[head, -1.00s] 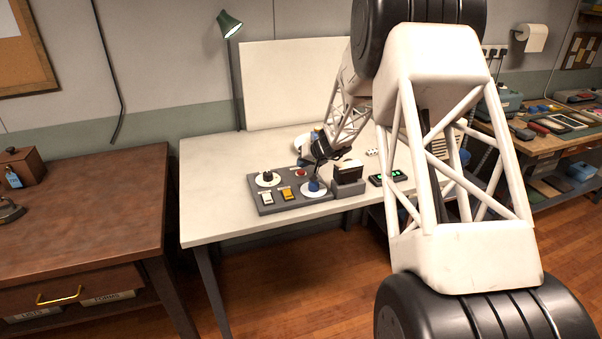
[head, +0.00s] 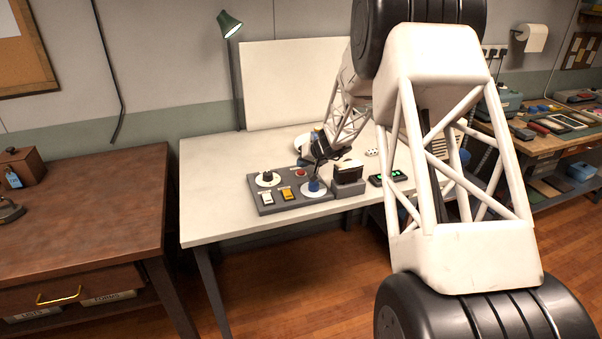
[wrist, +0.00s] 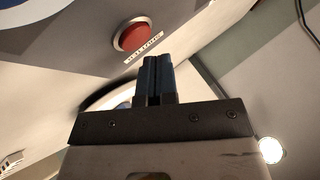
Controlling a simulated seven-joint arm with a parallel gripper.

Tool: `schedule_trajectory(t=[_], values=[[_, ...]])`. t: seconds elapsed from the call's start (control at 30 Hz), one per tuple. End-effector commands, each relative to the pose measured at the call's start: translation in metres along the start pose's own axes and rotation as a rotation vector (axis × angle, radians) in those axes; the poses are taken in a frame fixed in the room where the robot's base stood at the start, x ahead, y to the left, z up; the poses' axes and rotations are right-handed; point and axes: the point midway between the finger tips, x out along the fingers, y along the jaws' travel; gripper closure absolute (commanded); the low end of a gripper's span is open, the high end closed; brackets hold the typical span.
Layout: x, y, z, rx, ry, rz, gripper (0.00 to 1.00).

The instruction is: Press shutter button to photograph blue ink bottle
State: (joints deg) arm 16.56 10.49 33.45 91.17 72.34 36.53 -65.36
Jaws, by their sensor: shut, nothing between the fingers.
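The red shutter button (head: 301,172) sits on the back part of the grey control panel (head: 262,208). In the wrist view the red button (wrist: 133,36) stands by a label that appears upside down. My gripper (wrist: 152,66) is shut and empty, its dark blue fingertips close to the button. In the head view my gripper (head: 304,161) hangs over the back of the panel, partly hidden by the wrist. A white round plate (head: 301,144) lies behind it. I cannot make out the blue ink bottle for sure; the arm covers that area.
The panel also has a black knob (head: 267,177), a blue knob (head: 314,187), a white switch (head: 267,197) and a yellow switch (head: 288,194). A dark box in a grey holder (head: 348,187) stands close to its right. The table's left part is clear.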

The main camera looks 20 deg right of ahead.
Motion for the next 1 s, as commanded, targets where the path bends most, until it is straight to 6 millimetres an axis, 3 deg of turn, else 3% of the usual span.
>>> schedule_trajectory(t=[1.0], values=[[0.0059,0.0043,0.0041,0.0,0.0,0.0,1.0]])
